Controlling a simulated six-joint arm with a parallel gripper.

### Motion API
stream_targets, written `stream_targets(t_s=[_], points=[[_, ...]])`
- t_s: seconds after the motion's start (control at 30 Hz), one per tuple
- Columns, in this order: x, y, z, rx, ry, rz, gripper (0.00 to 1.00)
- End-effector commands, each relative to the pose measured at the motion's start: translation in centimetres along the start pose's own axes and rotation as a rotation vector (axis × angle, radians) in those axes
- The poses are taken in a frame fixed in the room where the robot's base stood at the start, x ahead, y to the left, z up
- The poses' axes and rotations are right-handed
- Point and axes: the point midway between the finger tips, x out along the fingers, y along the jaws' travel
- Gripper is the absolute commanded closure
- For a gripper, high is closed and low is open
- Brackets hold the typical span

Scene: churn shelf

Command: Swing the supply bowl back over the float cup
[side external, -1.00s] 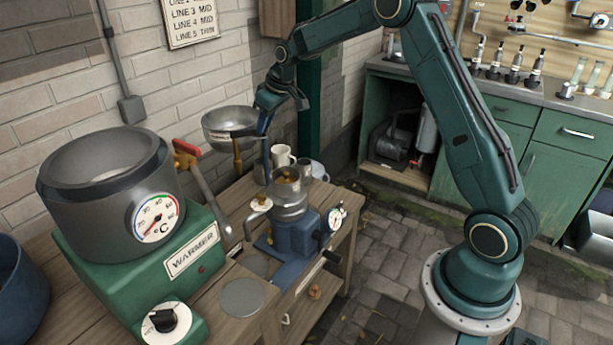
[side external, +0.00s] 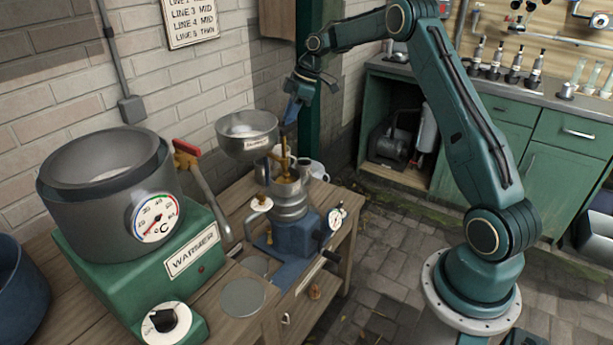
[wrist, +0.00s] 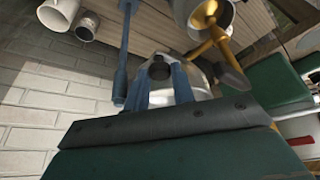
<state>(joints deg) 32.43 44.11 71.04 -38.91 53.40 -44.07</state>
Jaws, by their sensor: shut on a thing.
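The supply bowl (side external: 232,146) is a wide metal bowl on the swing mount, in front of the brick wall. My gripper (side external: 290,116) is at the right side of the bowl. Its blue fingers (wrist: 160,92) close around a dark round part of the bowl; the exact contact is partly hidden.
The green warmer (side external: 130,270) with its dial stands at the left of the wooden bench. White mugs (side external: 313,167) stand behind the separator and also show in the wrist view (wrist: 57,14). A red-tipped lever (side external: 187,152) rises beside the warmer.

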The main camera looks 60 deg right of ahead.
Motion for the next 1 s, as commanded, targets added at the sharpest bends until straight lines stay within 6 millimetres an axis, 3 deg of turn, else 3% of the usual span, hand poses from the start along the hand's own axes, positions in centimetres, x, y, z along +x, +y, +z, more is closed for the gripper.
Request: stream_targets(t_s=[0.37, 0.4, 0.5, 1.0], points=[[-0.09, 0.19, 0.22, -0.004, -0.001, 0.001, 1.00], [-0.10, 0.20, 0.23, -0.004, -0.001, 0.001, 0.71], [-0.08, 0.19, 0.21, -0.004, -0.001, 0.001, 0.53], [-0.80, 0.13, 0.09, -0.006, 0.000, 0.000, 0.53]])
